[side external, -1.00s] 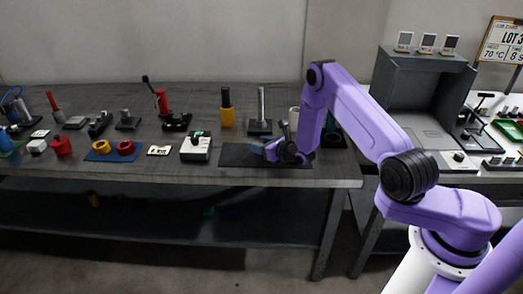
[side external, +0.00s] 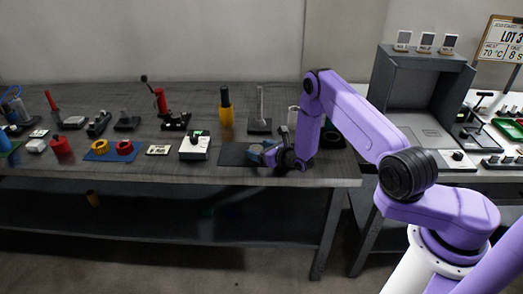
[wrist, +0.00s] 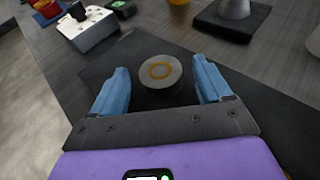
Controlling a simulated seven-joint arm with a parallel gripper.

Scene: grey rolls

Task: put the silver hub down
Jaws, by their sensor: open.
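The silver hub (wrist: 146,70) is a short round grey piece with an orange-yellow ring on its top face. In the wrist view it stands upright on the dark mat (wrist: 100,72). My gripper (wrist: 162,66) is open, with one blue finger to the left of the hub and one to the right. Gaps show between the hub and both fingers. In the side view my gripper (side external: 263,155) is low over the same mat (side external: 232,155), and I cannot make out the hub there.
A grey box with a black knob (side external: 195,148) stands left of the mat. A metal post on a black base (side external: 260,124) is behind it, and a pale cylinder (side external: 293,115) stands behind my arm. The table's front edge is close to the mat.

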